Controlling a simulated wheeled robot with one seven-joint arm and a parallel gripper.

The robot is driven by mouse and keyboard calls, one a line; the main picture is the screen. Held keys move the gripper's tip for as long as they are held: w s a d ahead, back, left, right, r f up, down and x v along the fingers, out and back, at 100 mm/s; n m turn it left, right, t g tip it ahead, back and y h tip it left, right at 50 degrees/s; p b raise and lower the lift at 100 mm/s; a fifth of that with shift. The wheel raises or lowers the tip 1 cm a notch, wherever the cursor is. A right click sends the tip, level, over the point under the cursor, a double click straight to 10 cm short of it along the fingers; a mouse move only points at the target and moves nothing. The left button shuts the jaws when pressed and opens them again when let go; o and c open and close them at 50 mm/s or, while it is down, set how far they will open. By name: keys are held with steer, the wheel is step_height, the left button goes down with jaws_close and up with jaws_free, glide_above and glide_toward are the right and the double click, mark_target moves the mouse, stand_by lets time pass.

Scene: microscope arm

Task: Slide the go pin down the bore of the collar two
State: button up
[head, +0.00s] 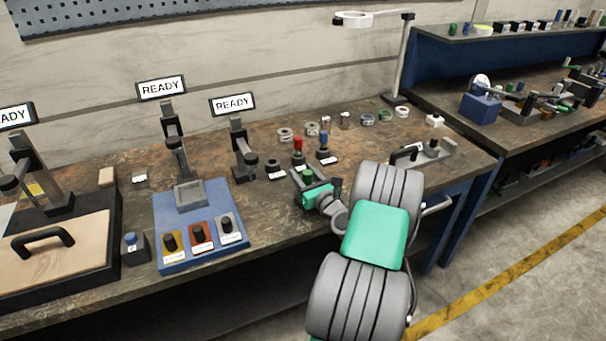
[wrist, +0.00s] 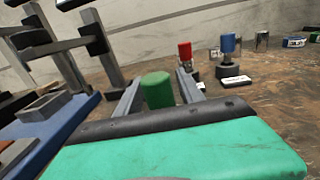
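My gripper (head: 308,180) is over the front middle of the bench, with its two grey fingers on either side of a green-topped pin (wrist: 158,90). The green cylinder also shows in the head view (head: 307,177). It looks held and upright; its lower shaft is hidden by the gripper. I take it as the go pin. Several ring-like metal collars stand at the back of the bench, such as a left one (head: 285,134), a middle one (head: 368,118) and a right one (head: 402,112). I cannot tell which is collar two.
A red pin (head: 298,143) and a blue pin (head: 324,139) stand upright just beyond my gripper. A dark empty holder (head: 273,165) is left of them. A blue fixture (head: 200,230) and press stands are at left. A grey fixture (head: 428,153) is at right.

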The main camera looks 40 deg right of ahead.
mark_target(310, 182)
steer(key=shift+o, duration=0.6)
steer(key=shift+s+f, duration=0.1)
steer(key=shift+s, duration=0.3)
steer(key=b+v, duration=0.1)
steer(key=v, duration=0.6)
steer(key=shift+a, duration=0.1)
